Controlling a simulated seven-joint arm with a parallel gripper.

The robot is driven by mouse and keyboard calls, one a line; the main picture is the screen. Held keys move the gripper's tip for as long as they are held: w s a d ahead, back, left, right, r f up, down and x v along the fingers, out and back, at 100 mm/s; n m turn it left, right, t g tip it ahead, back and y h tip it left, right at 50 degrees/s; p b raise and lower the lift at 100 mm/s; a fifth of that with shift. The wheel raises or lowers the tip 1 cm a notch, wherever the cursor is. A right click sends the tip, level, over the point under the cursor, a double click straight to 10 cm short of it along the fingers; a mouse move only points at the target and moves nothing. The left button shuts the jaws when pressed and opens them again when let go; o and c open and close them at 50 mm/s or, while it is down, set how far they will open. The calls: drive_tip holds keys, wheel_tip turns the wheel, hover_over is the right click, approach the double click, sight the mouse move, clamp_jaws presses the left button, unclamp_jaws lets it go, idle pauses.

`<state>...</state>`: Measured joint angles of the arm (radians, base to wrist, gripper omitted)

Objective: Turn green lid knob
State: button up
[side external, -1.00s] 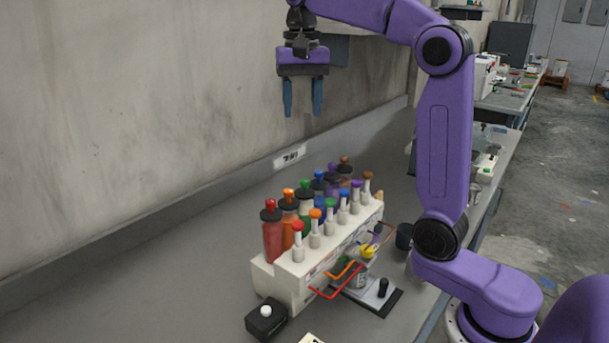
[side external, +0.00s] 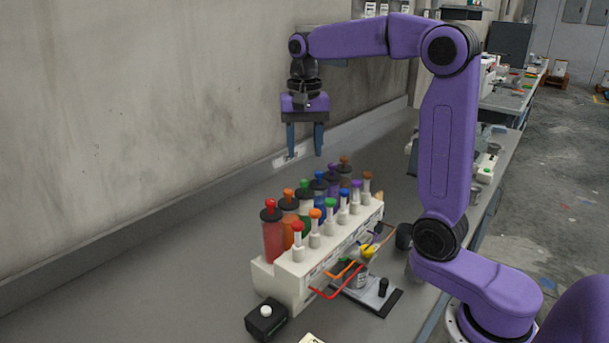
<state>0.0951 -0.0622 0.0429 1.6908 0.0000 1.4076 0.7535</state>
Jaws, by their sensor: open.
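The green lid knob (side external: 304,184) sits on top of a bottle in the back row of the white dispenser rack (side external: 290,280), between an orange and a blue lid knob. A second green cap (side external: 330,203) tops a white post in the front row. My gripper (side external: 305,156) points straight down with its two blue-grey fingers apart and nothing between them. In the picture the fingertips are a little above the back-row green knob, with a visible gap. I cannot tell the exact depth between them.
A red lid knob (side external: 270,204), orange knob (side external: 288,193) and blue knob (side external: 319,175) stand close by in the same row. Red and orange bent tubes stick out at the rack's front. A black box with a white button (side external: 266,311) is at the front. The bench at left is clear.

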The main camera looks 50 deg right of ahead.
sight(304, 180)
wheel_tip(304, 180, down, 8)
drive_tip(key=shift+r, duration=0.25)
clamp_jaws()
